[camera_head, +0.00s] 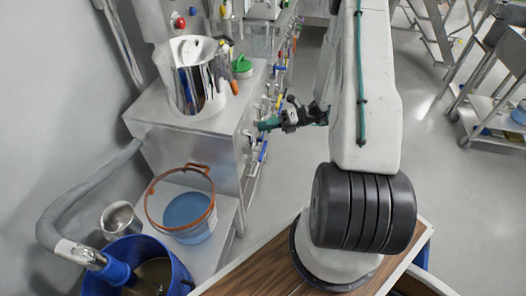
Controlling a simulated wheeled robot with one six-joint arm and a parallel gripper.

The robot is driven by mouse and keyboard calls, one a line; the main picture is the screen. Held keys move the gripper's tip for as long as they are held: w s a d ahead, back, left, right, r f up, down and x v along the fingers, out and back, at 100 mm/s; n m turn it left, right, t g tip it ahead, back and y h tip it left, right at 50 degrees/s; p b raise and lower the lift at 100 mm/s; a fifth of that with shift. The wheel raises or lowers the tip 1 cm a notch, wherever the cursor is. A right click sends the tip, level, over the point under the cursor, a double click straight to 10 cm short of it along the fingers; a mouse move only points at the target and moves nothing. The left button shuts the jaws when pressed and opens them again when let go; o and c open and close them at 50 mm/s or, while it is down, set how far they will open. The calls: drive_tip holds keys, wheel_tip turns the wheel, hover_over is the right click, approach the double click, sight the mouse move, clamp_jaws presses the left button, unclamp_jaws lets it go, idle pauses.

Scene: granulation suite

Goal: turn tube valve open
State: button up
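My gripper (267,124), dark with teal parts, reaches left from my arm to the front side of the steel bench. Its fingertips are close to a row of small tube valves on that side; whether they touch one is too small to tell. One valve has a blue handle (263,150) just below the gripper. More valves with coloured handles run along the bench side behind it, and some show red or yellow. I cannot tell which is the task's valve or how far it is turned. Whether the gripper is open or shut is unclear.
A shiny steel vessel (193,88) stands on the steel bench (160,119). A blue tub (178,275) with a grey hose (62,205) is front left. Open floor lies right.

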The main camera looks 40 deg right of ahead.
sight(263, 150)
drive_tip(key=s+d+f+m+t+h, duration=0.2)
drive_tip(key=d+f+m+t, duration=0.1)
drive_tip(key=f+m, duration=0.3)
drive_tip(key=s+d+f+m+t+h, duration=0.15)
drive_tip(key=f+m+t, duration=0.3)
drive_tip(key=f, duration=0.45)
drive_tip(key=shift+m+g+h, duration=0.25)
drive_tip(key=shift+m, duration=0.2)
drive_tip(key=x, duration=0.7)
drive_tip(key=shift+w+f, duration=0.1)
drive_tip(key=shift+f, duration=0.25)
drive_tip(key=shift+d, duration=0.1)
drive_tip(key=shift+c, duration=0.3)
clamp_jaws()
